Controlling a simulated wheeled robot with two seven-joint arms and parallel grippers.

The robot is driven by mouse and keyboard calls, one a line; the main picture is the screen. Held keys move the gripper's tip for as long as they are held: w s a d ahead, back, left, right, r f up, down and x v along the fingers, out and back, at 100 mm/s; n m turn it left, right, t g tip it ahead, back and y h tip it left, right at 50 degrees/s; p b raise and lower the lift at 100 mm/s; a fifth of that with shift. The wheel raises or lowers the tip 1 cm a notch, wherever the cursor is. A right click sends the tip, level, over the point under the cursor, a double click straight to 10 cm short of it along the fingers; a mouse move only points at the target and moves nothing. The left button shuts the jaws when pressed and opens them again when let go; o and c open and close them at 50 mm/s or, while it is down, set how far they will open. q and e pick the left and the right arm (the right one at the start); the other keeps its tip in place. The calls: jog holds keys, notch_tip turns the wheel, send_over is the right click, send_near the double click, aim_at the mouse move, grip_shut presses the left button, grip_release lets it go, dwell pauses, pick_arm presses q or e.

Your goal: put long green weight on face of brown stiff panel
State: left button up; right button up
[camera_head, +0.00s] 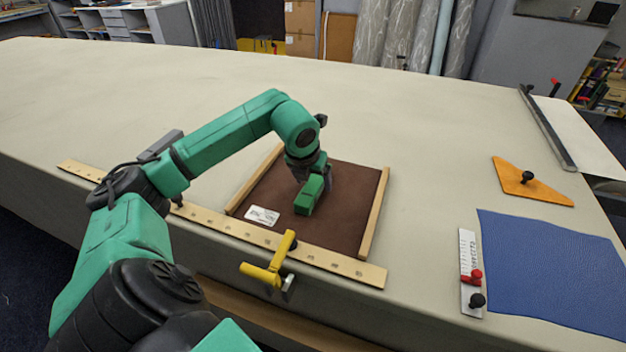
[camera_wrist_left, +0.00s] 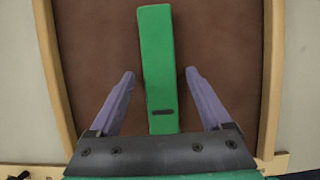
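The long green weight (camera_head: 308,200) is on the face of the brown stiff panel (camera_head: 345,205), near its middle. In the left wrist view the weight (camera_wrist_left: 158,60) lies lengthwise, with a dark slot near its near end, over the brown panel (camera_wrist_left: 100,45). My left gripper (camera_head: 314,180) is low over the panel at the weight. In the left wrist view its two fingers (camera_wrist_left: 159,74) stand on either side of the weight with a gap on each side, so it is open. My right gripper is not in view.
Wooden strips (camera_head: 375,215) flank the panel, and a wooden ruler (camera_head: 330,258) with a yellow clamp (camera_head: 270,262) runs along its front. To the right are a blue sheet (camera_head: 550,270), a white ruler (camera_head: 468,260) and an orange triangle (camera_head: 530,185). The table's far middle is clear.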

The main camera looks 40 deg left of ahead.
pick_arm(q)
jog(key=v, duration=1.2)
jog(key=shift+b, duration=0.4)
jog(key=shift+r, duration=0.15)
